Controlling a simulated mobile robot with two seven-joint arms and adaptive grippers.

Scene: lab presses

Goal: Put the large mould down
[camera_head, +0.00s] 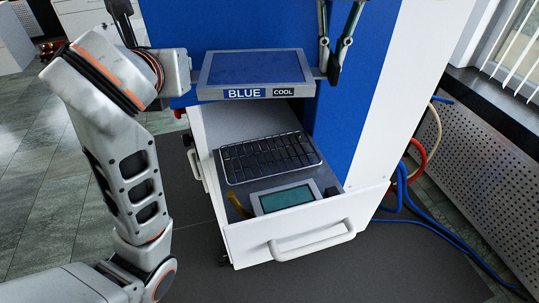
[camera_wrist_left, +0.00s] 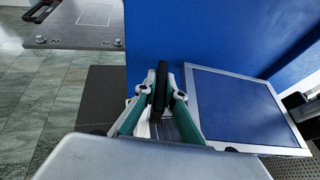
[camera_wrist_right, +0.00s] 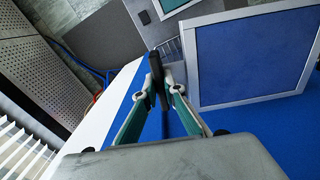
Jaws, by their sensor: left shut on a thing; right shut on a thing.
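The large mould (camera_head: 254,70) appears to be the flat, level plate with a silver frame and blue face, its front edge marked BLUE and COOL. It also shows in the left wrist view (camera_wrist_left: 240,108) and the right wrist view (camera_wrist_right: 250,58). My right gripper (camera_head: 333,72) points down at its right end, shut on a dark grip piece there. My left gripper (camera_wrist_left: 160,92) is shut on a similar dark piece at the other end; my arm mostly hides it in the head view.
The blue press body (camera_head: 345,120) stands behind. Blue and red hoses (camera_head: 402,185) and a perforated radiator (camera_head: 480,165) are at the right.

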